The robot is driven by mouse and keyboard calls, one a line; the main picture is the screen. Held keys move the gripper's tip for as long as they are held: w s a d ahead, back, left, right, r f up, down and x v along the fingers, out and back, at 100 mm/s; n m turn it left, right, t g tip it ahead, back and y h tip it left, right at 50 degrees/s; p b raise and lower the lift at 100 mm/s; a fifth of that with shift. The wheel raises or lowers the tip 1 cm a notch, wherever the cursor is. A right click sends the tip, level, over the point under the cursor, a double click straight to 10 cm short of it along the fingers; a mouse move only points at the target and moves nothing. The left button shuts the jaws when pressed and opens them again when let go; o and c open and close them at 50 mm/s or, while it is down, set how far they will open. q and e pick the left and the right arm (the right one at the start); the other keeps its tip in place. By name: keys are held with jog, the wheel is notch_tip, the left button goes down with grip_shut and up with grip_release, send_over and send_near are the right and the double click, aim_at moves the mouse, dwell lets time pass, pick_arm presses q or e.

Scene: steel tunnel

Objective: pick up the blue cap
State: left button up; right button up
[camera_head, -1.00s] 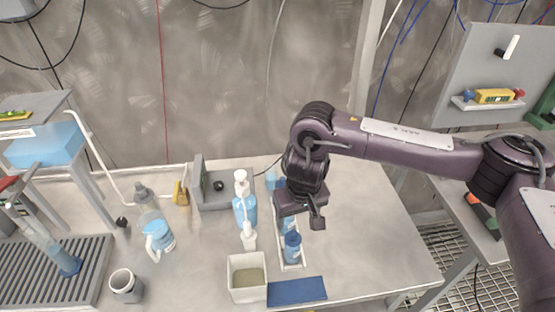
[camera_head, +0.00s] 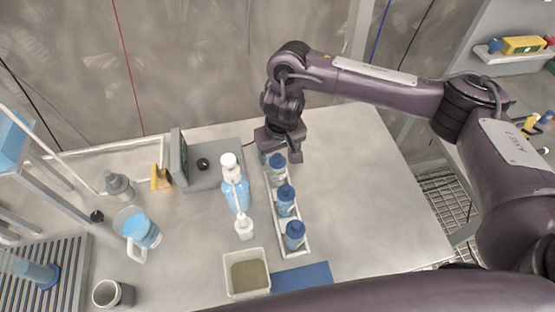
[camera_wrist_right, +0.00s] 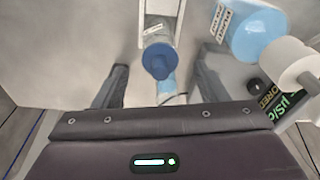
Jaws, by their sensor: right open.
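A narrow white rack (camera_head: 275,205) on the bench holds three upright bottles with blue caps, in a line. The far bottle's blue cap (camera_head: 277,160) lies just in front of my right gripper (camera_head: 281,150). The middle cap (camera_head: 286,192) and the near cap (camera_head: 295,229) are clear of it. In the right wrist view, one blue cap (camera_wrist_right: 158,60) shows between the two spread fingers, with a gap on each side. The gripper is open and empty. Whether the fingertips are level with the cap cannot be told. My left gripper is not in view.
A square tub (camera_head: 229,274) and a blue mat (camera_head: 302,277) lie in front. A grey device (camera_head: 180,160) stands behind left. The bench right of the rack is clear.

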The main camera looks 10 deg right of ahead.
aim_at(278, 155)
jog(key=shift+w+f+p, duration=0.15)
jog(key=shift+f, duration=0.4)
jog(key=shift+w+f+p, duration=0.15)
jog(key=shift+f, duration=0.65)
jog(key=c, duration=1.1)
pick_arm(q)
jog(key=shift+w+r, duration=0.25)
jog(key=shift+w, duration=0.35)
pick_arm(e)
jog(key=shift+o, duration=0.2)
jog(key=shift+r, duration=0.1)
